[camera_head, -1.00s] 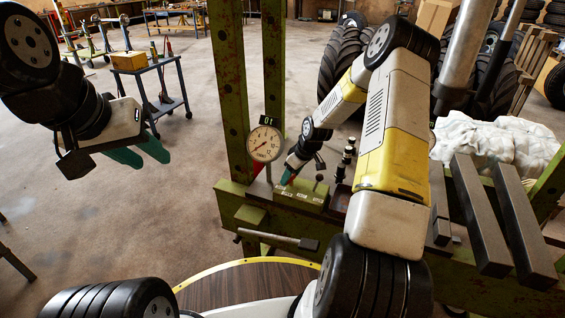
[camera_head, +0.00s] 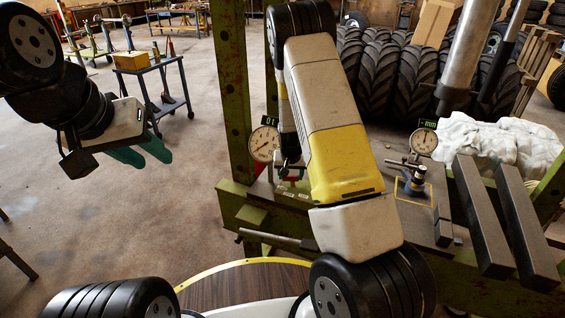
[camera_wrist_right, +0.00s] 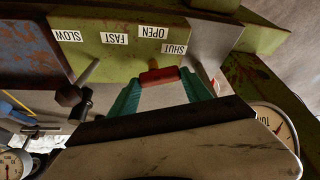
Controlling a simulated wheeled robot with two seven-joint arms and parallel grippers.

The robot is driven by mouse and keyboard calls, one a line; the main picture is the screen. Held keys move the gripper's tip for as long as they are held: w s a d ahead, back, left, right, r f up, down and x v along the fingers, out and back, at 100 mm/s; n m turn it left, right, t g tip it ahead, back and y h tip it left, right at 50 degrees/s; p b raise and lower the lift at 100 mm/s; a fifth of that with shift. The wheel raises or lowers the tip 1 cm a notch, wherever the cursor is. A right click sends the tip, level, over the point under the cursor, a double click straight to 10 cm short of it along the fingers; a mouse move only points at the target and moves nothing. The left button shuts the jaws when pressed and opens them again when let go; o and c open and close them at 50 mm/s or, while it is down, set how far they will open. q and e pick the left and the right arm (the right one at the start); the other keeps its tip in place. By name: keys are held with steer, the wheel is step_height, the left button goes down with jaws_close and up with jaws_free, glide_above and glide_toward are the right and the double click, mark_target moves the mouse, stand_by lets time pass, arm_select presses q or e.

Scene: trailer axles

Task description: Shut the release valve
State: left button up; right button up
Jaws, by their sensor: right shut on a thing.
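The release valve's red handle (camera_wrist_right: 160,76) shows in the right wrist view, in front of a green panel (camera_wrist_right: 115,62) with SLOW, FAST, OPEN and SHUT labels. The handle is below the OPEN (camera_wrist_right: 153,32) and SHUT (camera_wrist_right: 174,49) labels in that view. My right gripper (camera_wrist_right: 161,82) is shut on the red handle, one green finger at each end of it. In the head view my right arm hides most of the handle. My left gripper (camera_head: 156,160) is open and empty in the air at the left, away from the press.
A dial gauge (camera_head: 264,144) stands beside my right wrist, against the green press post (camera_head: 234,90). A second gauge (camera_head: 424,141) stands to the right. Two grey bars (camera_head: 481,215) lie near white cloth (camera_head: 500,142). A grey lever (camera_wrist_right: 85,78) sticks out beside the handle.

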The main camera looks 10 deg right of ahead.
steer(key=shift+m+h, duration=0.4)
steer(key=shift+m, duration=0.7)
steer(key=o, duration=1.4)
steer(key=shift+c, duration=0.2)
steer(key=shift+a+r, duration=0.1)
steer(key=shift+r, duration=0.15)
steer(key=s+a, duration=0.5)
steer(key=s, duration=0.6)
steer(key=shift+a+r, duration=0.2)
steer(key=shift+r, duration=0.05)
